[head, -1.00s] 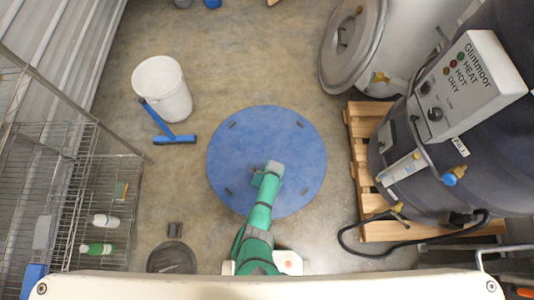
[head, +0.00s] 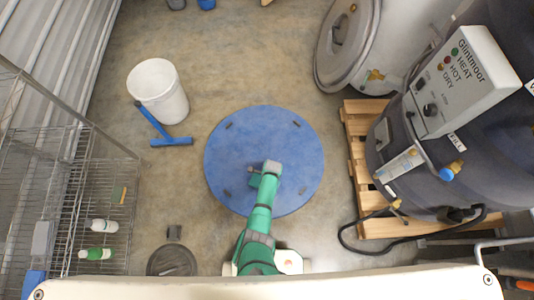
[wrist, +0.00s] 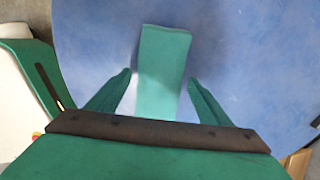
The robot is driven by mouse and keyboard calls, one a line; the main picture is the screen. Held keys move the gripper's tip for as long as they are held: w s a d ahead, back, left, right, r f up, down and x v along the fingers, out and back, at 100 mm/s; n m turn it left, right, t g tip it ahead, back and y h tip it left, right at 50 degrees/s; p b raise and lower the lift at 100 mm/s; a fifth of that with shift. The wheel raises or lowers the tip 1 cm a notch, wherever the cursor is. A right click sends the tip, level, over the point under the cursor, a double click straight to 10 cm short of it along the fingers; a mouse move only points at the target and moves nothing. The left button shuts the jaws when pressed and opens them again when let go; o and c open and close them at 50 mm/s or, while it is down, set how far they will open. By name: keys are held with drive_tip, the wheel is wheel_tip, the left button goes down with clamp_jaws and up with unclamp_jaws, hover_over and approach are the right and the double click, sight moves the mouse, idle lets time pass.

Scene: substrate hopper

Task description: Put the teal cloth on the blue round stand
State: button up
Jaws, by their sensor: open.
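The teal cloth (wrist: 162,55) shows in the wrist view as a narrow folded strip over the blue surface, and it appears to lie on it. Its near end is paler and lies between the fingers. My gripper (wrist: 158,78) is open, one green finger on each side of the cloth, with a visible gap on both sides. The blue round stand (head: 235,150) is a wide disc in the middle of the head view; it also fills most of the wrist view (wrist: 260,50). My arm reaches over its lower part. In the head view I cannot make out the cloth clearly.
A wire rack (head: 65,190) is at far left. A wooden pallet (head: 358,150) carries a dark hopper (head: 485,160) at right. Bare floor surrounds the disc.

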wheel_tip(320, 180, up, 11)
drive_tip(key=d, duration=0.1)
drive_tip(key=s+d+r+n+t+h, duration=0.1)
drive_tip(key=s+d+r+n+t, duration=0.2)
drive_tip(key=d+r+n, duration=0.35)
drive_tip(key=s+d+r+n+t+h, duration=0.2)
drive_tip(key=s+d+r+n+t, duration=0.15)
drive_tip(key=d, duration=0.55)
drive_tip(key=s+a+r+n+t, duration=0.2)
drive_tip(key=s+a+r+n, duration=0.2)
drive_tip(key=r, duration=0.7)
drive_tip(key=s+a+r+n+t+y, duration=0.1)
drive_tip(key=s+a+r+n+t, duration=0.2)
drive_tip(key=s+a+r, duration=0.3)
drive_tip(key=s+a+r+n+t, duration=0.3)
drive_tip(key=s+a+r+n, duration=0.2)
drive_tip(key=r, duration=1.1)
drive_tip(key=shift+s+a+n+y, duration=0.3)
drive_tip(key=shift+s+a+y, duration=0.15)
drive_tip(key=shift+a, duration=0.5)
